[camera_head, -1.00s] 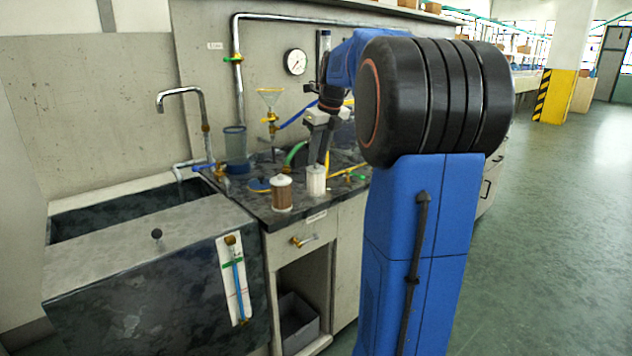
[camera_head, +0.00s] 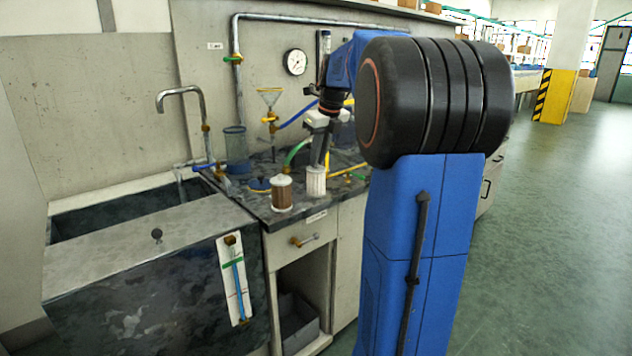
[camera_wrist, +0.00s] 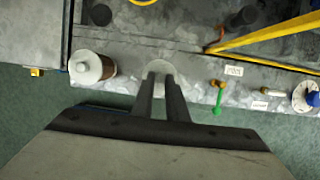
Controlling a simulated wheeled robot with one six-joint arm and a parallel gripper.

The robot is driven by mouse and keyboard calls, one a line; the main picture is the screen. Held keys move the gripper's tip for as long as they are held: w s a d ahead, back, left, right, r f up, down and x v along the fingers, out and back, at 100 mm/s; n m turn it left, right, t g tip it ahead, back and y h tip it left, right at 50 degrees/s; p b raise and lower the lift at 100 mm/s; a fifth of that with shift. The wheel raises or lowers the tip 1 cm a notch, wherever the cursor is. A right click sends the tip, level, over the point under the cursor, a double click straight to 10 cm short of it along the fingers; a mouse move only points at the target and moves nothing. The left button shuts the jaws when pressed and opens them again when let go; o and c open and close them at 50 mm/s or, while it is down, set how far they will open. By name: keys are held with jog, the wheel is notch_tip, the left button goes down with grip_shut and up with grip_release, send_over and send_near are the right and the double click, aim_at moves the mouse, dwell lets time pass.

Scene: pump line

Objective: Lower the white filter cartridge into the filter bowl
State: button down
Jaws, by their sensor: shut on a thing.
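The white filter cartridge (camera_head: 315,182) stands upright near the front edge of the dark worktop. In the wrist view its pale round top (camera_wrist: 159,66) shows at the fingertips. My gripper (camera_head: 318,163) points down from above and is shut on the cartridge's top; it also shows in the wrist view (camera_wrist: 160,80). A clear, bluish bowl (camera_head: 236,146) with a blue base, which looks like the filter bowl, stands farther back on the left, by the sink. It is apart from my gripper.
A brown cartridge with a pale top (camera_head: 281,193) stands close left of the white one. A blue disc (camera_head: 259,185) lies behind it. A funnel (camera_head: 269,98), a green hose (camera_head: 296,152) and yellow pipes (camera_wrist: 265,32) are nearby. The sink (camera_head: 130,212) is at left.

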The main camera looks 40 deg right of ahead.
aim_at(318, 169)
notch_tip(318, 169, up, 14)
dwell(2.1)
